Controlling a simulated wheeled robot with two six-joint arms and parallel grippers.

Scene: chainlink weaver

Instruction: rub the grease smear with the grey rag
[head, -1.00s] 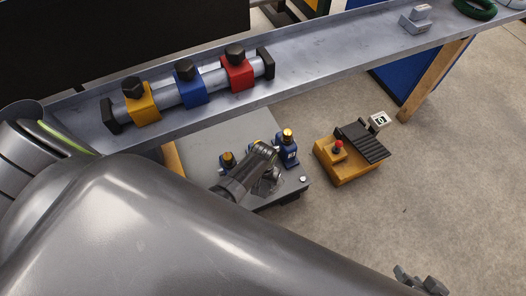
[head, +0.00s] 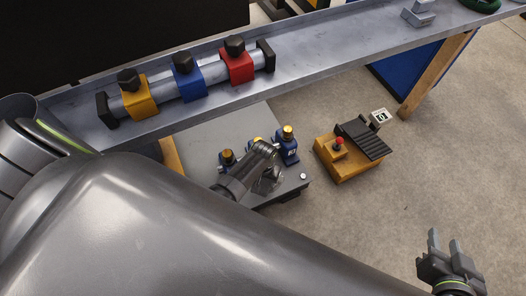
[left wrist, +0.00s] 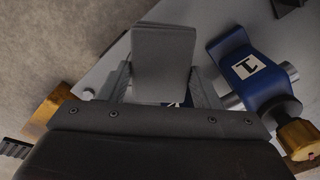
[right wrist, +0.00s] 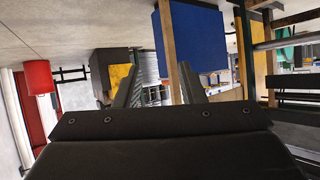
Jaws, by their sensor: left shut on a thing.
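My left gripper (head: 266,184) is low over the grey plate (head: 240,135), close to the blue clamps. In the left wrist view its fingers (left wrist: 160,90) are shut on a flat grey piece, which looks like the grey rag (left wrist: 165,60). The rag's contact with the plate cannot be told. I cannot make out the grease smear; the gripper and rag hide part of the plate. My right gripper (head: 446,245) is over the floor at the lower right, with its fingers apart and empty in the right wrist view (right wrist: 162,95).
Blue clamps with brass knobs (head: 287,145) stand on the plate; one labelled clamp (left wrist: 245,72) is right of the rag. A bench (head: 330,55) with yellow, blue and red blocks (head: 187,85) runs behind.

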